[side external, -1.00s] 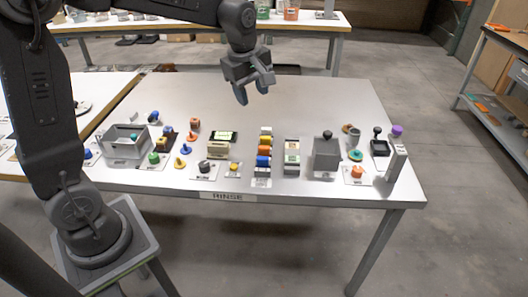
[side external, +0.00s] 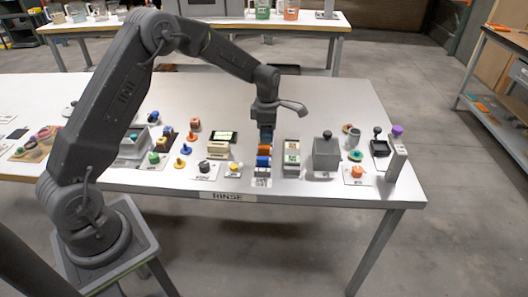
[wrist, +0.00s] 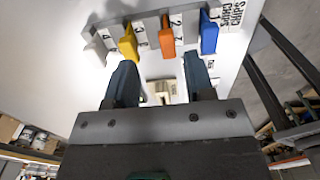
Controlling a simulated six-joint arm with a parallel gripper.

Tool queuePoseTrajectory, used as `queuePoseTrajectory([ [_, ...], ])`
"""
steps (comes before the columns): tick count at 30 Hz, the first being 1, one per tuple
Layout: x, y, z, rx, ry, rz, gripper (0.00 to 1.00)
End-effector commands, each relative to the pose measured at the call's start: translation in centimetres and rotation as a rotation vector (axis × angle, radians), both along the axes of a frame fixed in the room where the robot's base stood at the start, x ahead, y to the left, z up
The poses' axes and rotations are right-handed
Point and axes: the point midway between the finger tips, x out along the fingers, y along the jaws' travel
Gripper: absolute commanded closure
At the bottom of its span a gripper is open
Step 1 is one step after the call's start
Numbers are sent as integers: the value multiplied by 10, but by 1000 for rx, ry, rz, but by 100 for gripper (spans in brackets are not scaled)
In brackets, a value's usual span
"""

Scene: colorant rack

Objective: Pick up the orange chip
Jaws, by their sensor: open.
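In the side view my gripper (side external: 266,132) is just above the rack's far part and hides the yellow chip.
A grey box with a black knob (side external: 326,153) and a light labelled block (side external: 292,152) stand right of the rack. A dark-topped device (side external: 222,140) and several coloured knobs stand left. The back of the table (side external: 330,100) is clear.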

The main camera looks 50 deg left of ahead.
Motion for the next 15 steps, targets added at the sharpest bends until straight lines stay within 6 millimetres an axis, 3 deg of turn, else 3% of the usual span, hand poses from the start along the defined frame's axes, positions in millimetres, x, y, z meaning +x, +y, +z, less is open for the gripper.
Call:
queuePoseTrajectory([
  [7, -4, 0, -18, 0, 3, -1, 51],
  [15, -13, 1, -55, -1, 3, -2, 51],
])
